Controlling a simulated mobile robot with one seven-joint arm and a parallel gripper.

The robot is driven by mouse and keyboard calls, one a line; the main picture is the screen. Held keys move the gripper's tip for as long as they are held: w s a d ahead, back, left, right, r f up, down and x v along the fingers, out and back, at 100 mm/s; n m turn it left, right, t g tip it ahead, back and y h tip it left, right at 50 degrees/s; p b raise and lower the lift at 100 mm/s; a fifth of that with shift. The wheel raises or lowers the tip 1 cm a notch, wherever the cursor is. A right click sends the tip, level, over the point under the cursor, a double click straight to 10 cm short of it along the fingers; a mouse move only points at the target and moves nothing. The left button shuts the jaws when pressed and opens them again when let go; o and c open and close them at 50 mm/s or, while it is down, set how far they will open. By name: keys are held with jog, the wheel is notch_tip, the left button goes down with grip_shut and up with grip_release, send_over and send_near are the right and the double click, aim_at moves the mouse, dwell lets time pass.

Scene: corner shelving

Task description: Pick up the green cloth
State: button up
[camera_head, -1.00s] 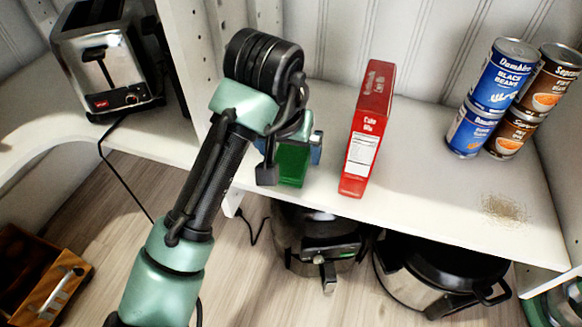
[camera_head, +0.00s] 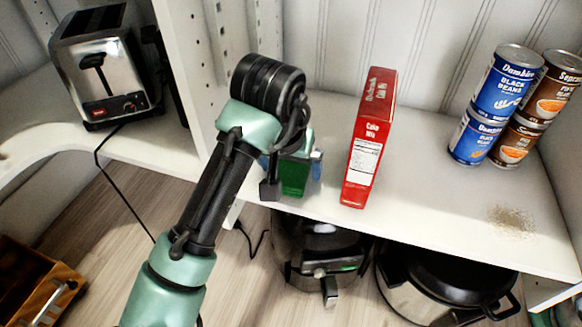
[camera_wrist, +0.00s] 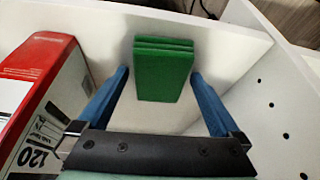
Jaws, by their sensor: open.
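The green cloth (camera_wrist: 163,70) is a folded stack lying on the white shelf, in the upper middle of the wrist view. In the head view the green cloth (camera_head: 293,175) shows partly, just right of my wrist, near the shelf's front edge. My gripper (camera_wrist: 162,85) is open, with one blue finger on each side of the cloth and a gap to each. It holds nothing. In the head view only bits of the blue fingers show beside the cloth, and my arm hides the rest.
A red cake mix box (camera_head: 369,140) stands close to the right of the cloth. Stacked cans (camera_head: 505,90) stand farther right, with spilled crumbs (camera_head: 511,220) in front. A toaster (camera_head: 105,65) is at the left beyond a perforated upright. Black cookers stand below the shelf.

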aim_at(290, 169)
jog(key=shift+c, duration=0.2)
jog(key=c, duration=1.2)
jog(key=shift+b, duration=0.3)
notch_tip(290, 169, up, 10)
jog(key=p, duration=0.7)
jog(key=shift+r, duration=0.25)
jog(key=o, duration=0.7)
jog(key=shift+p, duration=0.4)
jog(key=c, duration=0.5)
